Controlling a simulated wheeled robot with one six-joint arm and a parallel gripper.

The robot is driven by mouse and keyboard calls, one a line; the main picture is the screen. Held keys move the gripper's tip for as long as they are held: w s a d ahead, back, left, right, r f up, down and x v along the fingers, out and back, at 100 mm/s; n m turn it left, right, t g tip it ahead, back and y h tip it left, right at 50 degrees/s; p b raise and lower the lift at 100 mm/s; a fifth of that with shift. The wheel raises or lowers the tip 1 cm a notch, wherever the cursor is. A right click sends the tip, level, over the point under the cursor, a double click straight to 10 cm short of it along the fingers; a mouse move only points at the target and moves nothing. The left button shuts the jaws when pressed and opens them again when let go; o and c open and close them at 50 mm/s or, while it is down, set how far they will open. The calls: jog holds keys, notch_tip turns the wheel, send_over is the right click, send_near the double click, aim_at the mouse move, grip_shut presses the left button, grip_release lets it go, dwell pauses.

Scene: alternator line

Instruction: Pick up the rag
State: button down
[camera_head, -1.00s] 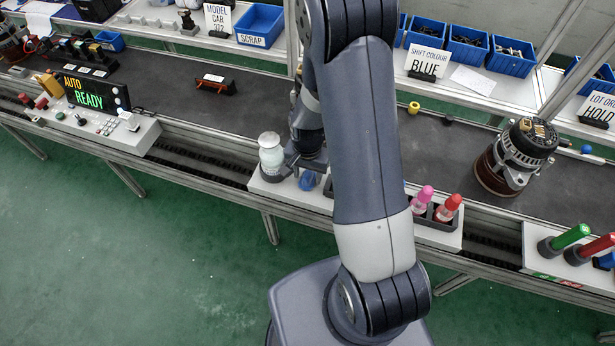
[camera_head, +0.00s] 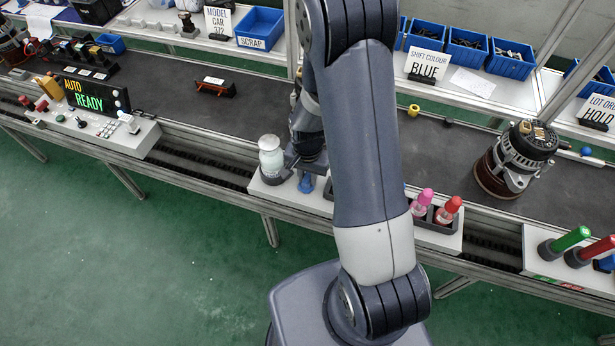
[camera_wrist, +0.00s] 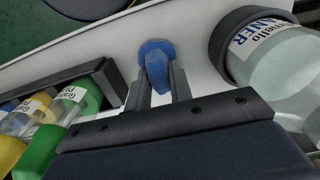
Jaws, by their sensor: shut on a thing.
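The rag (camera_head: 306,183) is a small blue cloth at the white shelf on the front of the line, just right of a clear bottle. In the wrist view the rag (camera_wrist: 157,62) is pinched between the two fingers of my gripper (camera_wrist: 158,85), with its wider end spread beyond the fingertips. My gripper (camera_head: 305,168) is shut on it. I cannot tell whether the rag's lower end still touches the shelf. My arm hides part of the shelf in the head view.
The cleaner bottle (camera_head: 270,157) stands in a dark holder close left of my gripper; it also shows in the wrist view (camera_wrist: 280,75). A dark rack (camera_wrist: 95,85) of capped bottles is on the other side. An alternator (camera_head: 515,160) stands on the belt at right.

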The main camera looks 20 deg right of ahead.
aim_at(307, 176)
notch_tip(307, 176, up, 10)
jog(key=b, duration=0.1)
dwell(0.5)
